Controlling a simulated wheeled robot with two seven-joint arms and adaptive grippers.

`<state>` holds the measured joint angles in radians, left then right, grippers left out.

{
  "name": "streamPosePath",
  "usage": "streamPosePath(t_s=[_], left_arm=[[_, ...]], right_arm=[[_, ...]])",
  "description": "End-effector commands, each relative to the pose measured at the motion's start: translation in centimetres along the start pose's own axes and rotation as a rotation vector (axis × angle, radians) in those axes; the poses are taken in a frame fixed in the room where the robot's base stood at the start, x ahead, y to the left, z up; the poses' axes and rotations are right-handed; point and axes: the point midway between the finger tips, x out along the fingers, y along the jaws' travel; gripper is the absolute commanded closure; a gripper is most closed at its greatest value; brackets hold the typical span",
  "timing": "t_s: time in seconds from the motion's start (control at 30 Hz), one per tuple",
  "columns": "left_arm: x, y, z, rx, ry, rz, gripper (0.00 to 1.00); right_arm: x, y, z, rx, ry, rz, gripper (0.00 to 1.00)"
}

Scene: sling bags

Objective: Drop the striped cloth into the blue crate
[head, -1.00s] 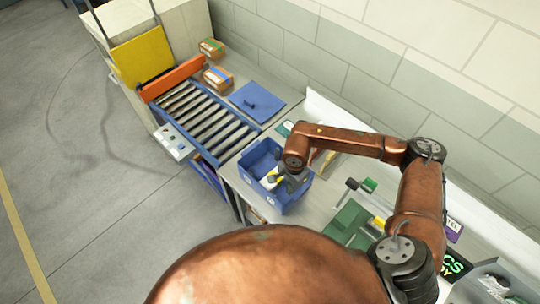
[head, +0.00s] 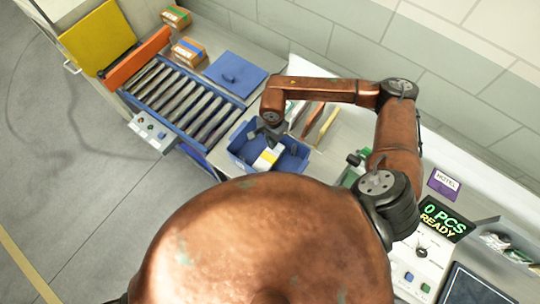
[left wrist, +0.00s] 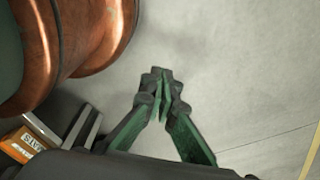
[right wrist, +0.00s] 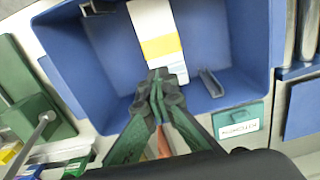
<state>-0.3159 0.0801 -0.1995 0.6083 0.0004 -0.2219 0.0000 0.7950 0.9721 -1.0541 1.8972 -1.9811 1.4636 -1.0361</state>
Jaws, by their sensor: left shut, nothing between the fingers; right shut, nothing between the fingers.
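The blue crate (head: 294,162) stands on the bench; it fills much of the right wrist view (right wrist: 238,42). A flat piece with white and yellow bands (head: 267,158), which looks like the striped cloth, lies inside the crate; it also shows in the right wrist view (right wrist: 158,38). My right gripper (head: 271,135) is over the crate, shut and empty. In the right wrist view its fingertips (right wrist: 161,76) overlap the near end of the banded piece; whether they touch it I cannot tell. My left gripper (left wrist: 160,76) is shut and empty over bare floor, out of the head view.
A roller conveyor (head: 187,97) and a blue lid-like panel (head: 235,75) are left of and behind the crate. Cardboard boxes (head: 188,51) stand behind the conveyor. A lit counter display (head: 443,217) is at the right.

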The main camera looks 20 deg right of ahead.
Motion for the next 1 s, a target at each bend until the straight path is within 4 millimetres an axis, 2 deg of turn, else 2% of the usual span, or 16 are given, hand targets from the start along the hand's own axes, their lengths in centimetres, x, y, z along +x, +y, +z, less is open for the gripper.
streamPosePath(t_s=[0.03,0.2,0.4,0.57,0.83,1.0], left_arm=[[0.5,0.0,0.0,0.000,0.001,0.000,1.00],[1.1,-0.1,-1.6,0.004,0.019,-0.001,1.00],[1.0,-0.2,-3.5,0.008,0.046,-0.002,1.00],[1.0,-0.2,-3.3,0.008,0.043,-0.002,1.00],[1.1,-0.1,-1.8,0.005,0.024,-0.001,1.00],[1.1,-0.1,-1.7,0.005,0.022,-0.001,1.00]], right_arm=[[0.9,0.1,0.0,0.001,-0.001,0.002,1.00],[2.3,0.1,0.0,0.001,-0.002,0.001,1.00],[2.6,0.1,0.0,0.001,-0.001,0.000,1.00],[2.5,0.1,0.0,0.002,0.000,0.000,0.99],[2.5,0.1,-0.1,0.002,0.000,0.000,0.81],[2.5,0.1,-0.1,0.003,0.000,0.000,0.81]])
